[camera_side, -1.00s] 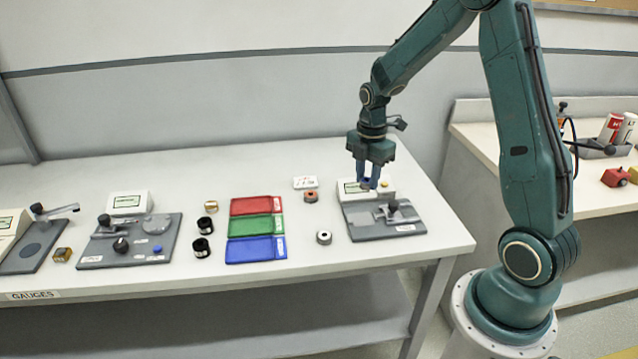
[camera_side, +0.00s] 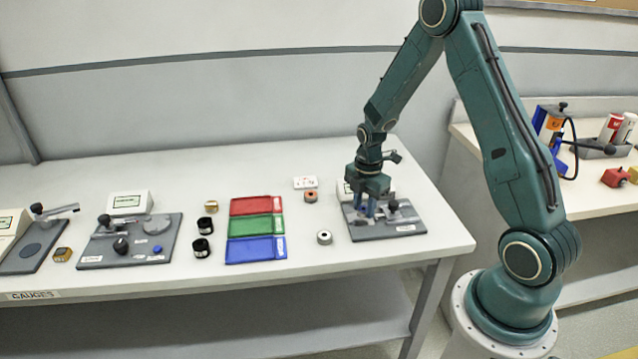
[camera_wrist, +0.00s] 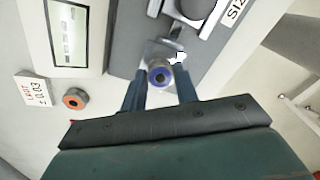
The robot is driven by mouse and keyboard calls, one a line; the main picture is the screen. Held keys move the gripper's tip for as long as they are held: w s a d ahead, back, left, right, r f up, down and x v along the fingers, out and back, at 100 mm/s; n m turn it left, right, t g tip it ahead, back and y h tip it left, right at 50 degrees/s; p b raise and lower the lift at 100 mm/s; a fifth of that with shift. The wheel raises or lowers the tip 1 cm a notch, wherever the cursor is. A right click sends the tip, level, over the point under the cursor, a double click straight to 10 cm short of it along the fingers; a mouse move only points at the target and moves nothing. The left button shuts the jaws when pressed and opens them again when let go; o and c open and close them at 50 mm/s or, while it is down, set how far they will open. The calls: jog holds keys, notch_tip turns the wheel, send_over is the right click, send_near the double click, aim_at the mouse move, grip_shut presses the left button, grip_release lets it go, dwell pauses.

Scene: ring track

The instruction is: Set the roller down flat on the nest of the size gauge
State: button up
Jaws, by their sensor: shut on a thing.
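My gripper (camera_side: 367,211) is low over the left part of the size gauge (camera_side: 388,231) on the bench. In the wrist view, the roller (camera_wrist: 159,74), a small ring with a blue-violet face and a dark centre, sits between my gripper's fingertips (camera_wrist: 160,88). The fingers are shut on it. The size gauge is a dark grey plate with a white display box (camera_wrist: 68,35) and a clamp with a black knob (camera_side: 393,206). The nest is under or close to the roller; I cannot tell whether the roller touches it. In the side view the fingers hide the roller.
An orange-centred ring (camera_side: 310,196) stands near a white label card (camera_side: 305,182). Red (camera_side: 256,205), green (camera_side: 256,226) and blue (camera_side: 257,249) trays lie further left. Other gauges and dark rollers are beyond them.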

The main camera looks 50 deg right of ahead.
aim_at(364, 209)
jog(key=shift+f, duration=0.55)
jog(key=shift+f, duration=0.15)
jog(key=o, duration=1)
jog(key=shift+r, duration=0.2)
jog(key=shift+r, duration=5.95)
